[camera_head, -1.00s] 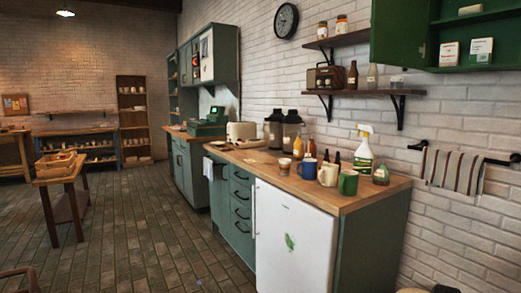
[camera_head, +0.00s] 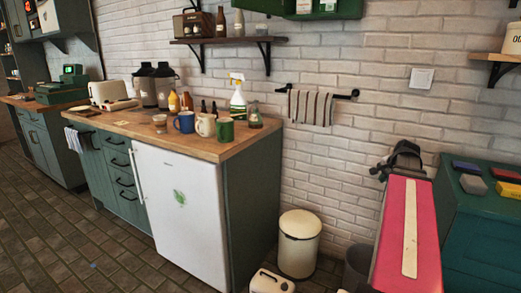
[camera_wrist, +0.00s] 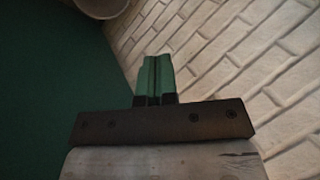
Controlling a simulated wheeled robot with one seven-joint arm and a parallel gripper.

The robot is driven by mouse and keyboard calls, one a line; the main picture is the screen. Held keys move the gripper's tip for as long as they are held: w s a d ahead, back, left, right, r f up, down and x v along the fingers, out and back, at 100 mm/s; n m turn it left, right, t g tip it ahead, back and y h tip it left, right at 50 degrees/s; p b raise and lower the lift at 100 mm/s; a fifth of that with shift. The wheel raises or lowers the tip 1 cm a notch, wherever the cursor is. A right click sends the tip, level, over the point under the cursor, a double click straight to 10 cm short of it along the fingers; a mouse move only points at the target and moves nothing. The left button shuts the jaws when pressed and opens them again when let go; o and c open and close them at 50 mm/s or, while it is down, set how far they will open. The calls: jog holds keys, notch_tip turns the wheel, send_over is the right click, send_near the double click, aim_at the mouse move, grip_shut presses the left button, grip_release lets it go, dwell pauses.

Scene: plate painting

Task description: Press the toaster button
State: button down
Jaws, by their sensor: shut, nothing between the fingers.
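The cream toaster (camera_head: 108,93) stands at the far left end of the wooden counter (camera_head: 225,148) in the head view, left of two dark canisters (camera_head: 155,86). It is small there, and I cannot make out its button. My gripper (camera_wrist: 156,62) shows in the wrist view with its two green fingers together and nothing between them. A white brick wall and a dark green surface lie beyond the fingers.
Mugs (camera_head: 205,125), bottles and a spray bottle (camera_head: 238,97) stand on the counter. A white fridge (camera_head: 180,205) is below. A cream bin (camera_head: 299,243) and a green cabinet (camera_head: 485,230) are to the right. Tiled floor (camera_head: 60,235) is open at the left.

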jog(key=s+d+r+m+t+h, duration=0.1)
jog(key=s+d+r+m, duration=0.2)
jog(key=d+r, duration=0.7)
jog(key=s+d+r+m+t+h, duration=0.1)
jog(key=s+d+r+m, duration=0.3)
jog(key=d+r, duration=0.7)
jog(key=shift+s+t, duration=0.3)
jog(key=shift+t, duration=0.5)
jog(key=shift+s, duration=0.1)
